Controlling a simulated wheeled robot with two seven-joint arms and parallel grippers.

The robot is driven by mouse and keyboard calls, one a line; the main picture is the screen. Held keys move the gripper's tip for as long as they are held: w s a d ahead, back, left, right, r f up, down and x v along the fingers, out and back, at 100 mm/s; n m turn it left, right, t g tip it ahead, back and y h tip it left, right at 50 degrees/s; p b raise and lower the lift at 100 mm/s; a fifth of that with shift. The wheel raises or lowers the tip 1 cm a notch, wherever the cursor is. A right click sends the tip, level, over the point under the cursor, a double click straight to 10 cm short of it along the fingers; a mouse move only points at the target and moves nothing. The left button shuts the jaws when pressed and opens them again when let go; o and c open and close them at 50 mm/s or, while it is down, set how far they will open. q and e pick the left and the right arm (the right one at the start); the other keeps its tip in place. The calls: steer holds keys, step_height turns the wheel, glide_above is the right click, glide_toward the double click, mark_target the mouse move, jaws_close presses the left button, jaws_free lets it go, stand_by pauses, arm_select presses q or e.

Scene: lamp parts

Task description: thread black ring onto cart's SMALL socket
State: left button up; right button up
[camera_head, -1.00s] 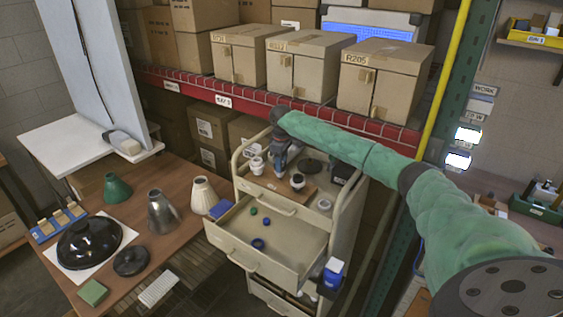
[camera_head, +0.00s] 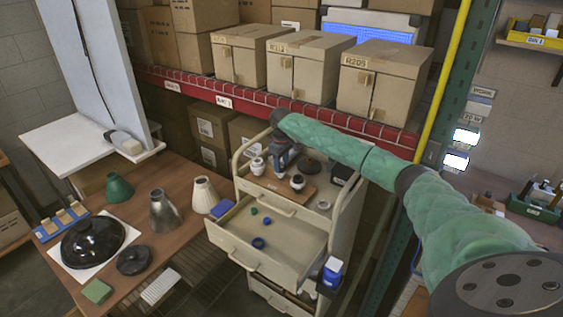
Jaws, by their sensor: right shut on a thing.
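My right gripper (camera_head: 281,170) points down over the top of the beige cart (camera_head: 232,242), between two pale sockets. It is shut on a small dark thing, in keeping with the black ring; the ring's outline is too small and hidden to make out. One pale socket with a dark upper part (camera_head: 257,166) stands just left of the gripper. Another pale socket with a dark top (camera_head: 298,182) stands to its right, on a brown board. I cannot tell surely which is the small one. My left gripper is not in view.
The cart's open drawer holds a green ring (camera_head: 254,210) and blue rings (camera_head: 258,243). A dark round part (camera_head: 311,167) and a pale round piece (camera_head: 323,205) are on the cart top. Lampshades (camera_head: 165,210) stand on the table at left. A red shelf beam (camera_head: 300,118) runs behind the cart.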

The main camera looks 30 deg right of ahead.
steer(key=shift+s+a+f+m, duration=0.1)
steer(key=shift+s+f+m, duration=0.05)
steer(key=shift+f+m, duration=0.15)
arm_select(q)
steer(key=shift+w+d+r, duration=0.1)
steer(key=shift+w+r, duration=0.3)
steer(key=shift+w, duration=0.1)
arm_select(e)
steer(key=shift+m+p, duration=0.6)
steer(key=shift+p, duration=0.35)
steer(key=shift+a+f+m, duration=0.1)
steer(key=shift+m, duration=0.9)
steer(key=m, duration=0.3)
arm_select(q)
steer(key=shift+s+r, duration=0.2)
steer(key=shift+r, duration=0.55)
arm_select(e)
steer(key=shift+m, duration=0.4)
steer(key=shift+a, duration=0.1)
